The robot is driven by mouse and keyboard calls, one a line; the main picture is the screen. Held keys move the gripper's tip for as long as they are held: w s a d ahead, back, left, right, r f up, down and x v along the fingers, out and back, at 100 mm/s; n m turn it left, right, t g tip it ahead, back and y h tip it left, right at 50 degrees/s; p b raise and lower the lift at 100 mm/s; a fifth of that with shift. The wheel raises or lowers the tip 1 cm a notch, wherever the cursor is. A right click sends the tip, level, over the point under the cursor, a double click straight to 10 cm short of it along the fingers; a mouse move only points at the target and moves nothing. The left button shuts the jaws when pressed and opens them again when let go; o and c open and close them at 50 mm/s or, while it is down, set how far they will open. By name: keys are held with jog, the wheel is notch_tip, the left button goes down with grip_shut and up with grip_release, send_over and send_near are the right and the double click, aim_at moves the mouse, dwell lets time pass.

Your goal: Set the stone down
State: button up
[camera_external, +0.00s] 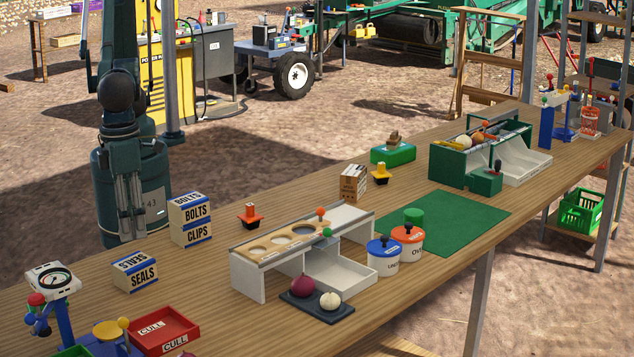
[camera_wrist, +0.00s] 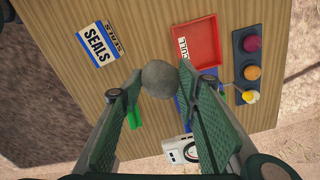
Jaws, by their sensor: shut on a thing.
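The stone (camera_wrist: 160,78) is a round grey lump, seen in the wrist view between the fingertips of my gripper (camera_wrist: 159,80). My gripper is shut on it, with green ridged pads at its two sides. The wooden table (camera_wrist: 151,25) lies beyond the stone in that view. The stone appears above the table, but the height of the gap cannot be told. In the external view I cannot make out the stone or my fingertips.
A green mat (camera_external: 445,222) lies farther along the table.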

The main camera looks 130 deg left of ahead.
jog(key=w+a+n, duration=0.2)
jog(key=w+a, duration=0.3)
jog(key=a, duration=0.9)
jog(key=w+a+n, duration=0.3)
jog(key=w+a, duration=0.3)
jog(key=a, duration=0.8)
jog(key=w+a+n, duration=0.2)
jog(key=w+a, duration=0.3)
jog(key=a, duration=0.9)
jog(key=a+n, duration=0.4)
jog(key=a, duration=2.2)
jog(key=s+a+n, duration=0.2)
jog(key=s+a, duration=0.3)
jog(key=a, duration=0.7)
jog(key=s+a+n, duration=0.2)
jog(key=s+a, duration=0.4)
jog(key=a, duration=0.6)
jog(key=s+a+n, duration=0.2)
jog(key=s+a, duration=0.3)
jog(key=a, duration=0.7)
notch_tip(320, 180, down, 11)
jog(key=shift+s+p, duration=0.15)
jog(key=shift+p, duration=0.3)
jog(key=shift+f, duration=0.1)
jog(key=shift+f, duration=3)
